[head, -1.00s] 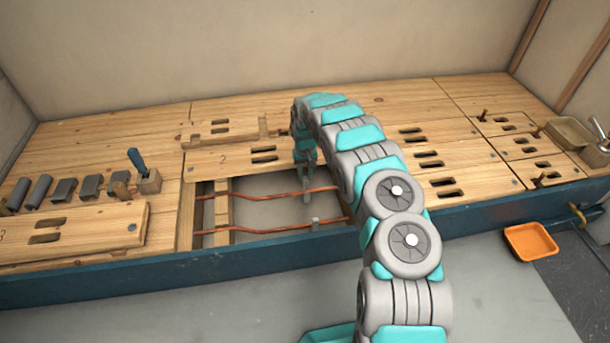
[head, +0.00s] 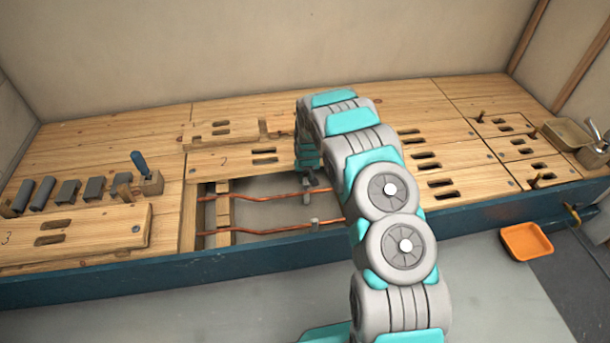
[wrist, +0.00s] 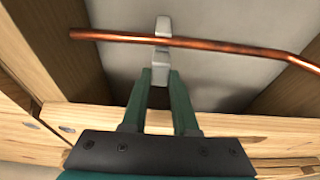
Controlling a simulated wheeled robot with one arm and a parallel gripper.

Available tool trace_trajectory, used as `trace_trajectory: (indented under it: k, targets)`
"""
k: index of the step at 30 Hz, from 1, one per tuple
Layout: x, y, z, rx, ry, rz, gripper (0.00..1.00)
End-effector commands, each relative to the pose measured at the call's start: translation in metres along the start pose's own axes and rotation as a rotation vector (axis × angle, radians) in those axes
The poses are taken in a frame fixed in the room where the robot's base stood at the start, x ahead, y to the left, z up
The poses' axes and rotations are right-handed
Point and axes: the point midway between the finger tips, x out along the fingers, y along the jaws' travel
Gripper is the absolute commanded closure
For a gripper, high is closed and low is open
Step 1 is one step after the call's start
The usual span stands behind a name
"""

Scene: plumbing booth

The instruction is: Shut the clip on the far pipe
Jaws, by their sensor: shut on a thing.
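The far copper pipe (head: 255,197) runs across the floor opening. It also crosses the wrist view (wrist: 215,43), with a bend at right. A light grey clip (wrist: 163,26) is at this pipe, its parts showing on both sides of it. I cannot tell whether the clip is fully closed. My gripper's green fingers (wrist: 160,76) are shut on the clip's part just below the pipe in the wrist view. In the head view my gripper (head: 307,178) is low over the far pipe, and my arm hides part of it.
The near pipe (head: 265,233) runs in front, with a small grey clip (head: 315,223). A wooden joist (head: 223,211) crosses the opening at left. Floorboards (head: 235,160) edge it behind. A blue-handled tool (head: 140,162) and grey blocks (head: 68,190) stand at left. An orange tray (head: 526,241) lies at right.

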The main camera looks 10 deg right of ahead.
Motion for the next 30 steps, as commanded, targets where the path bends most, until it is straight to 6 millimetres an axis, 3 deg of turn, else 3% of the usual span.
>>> trace_trajectory:
  k: [30]
  targets:
    - [0.000, -0.002, 0.032, -0.002, 0.581, -0.003, 1.00]
